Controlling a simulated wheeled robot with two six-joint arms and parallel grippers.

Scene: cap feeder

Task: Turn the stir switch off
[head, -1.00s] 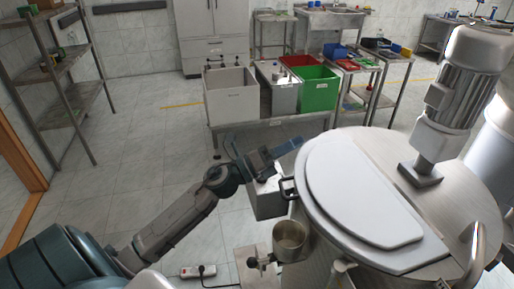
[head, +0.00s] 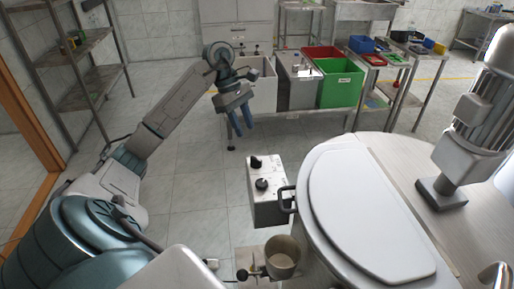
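A grey-white control box (head: 266,206) is fixed beside the round steel vessel. Two black knobs show on it, an upper one (head: 255,162) and a lower one (head: 262,184); I cannot tell which is the stir switch, nor read any labels. My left gripper (head: 243,129) is in the air above and to the left of the box, apart from it. Its two blue fingers point down with a gap between them, open and empty. My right gripper is not in view.
The steel vessel has a pale lid (head: 365,210) with a black handle (head: 286,198) next to the box. A motor (head: 468,140) stands on its right. A metal cup (head: 282,256) is below the box. A bench with bins, including a green one (head: 340,84), stands behind.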

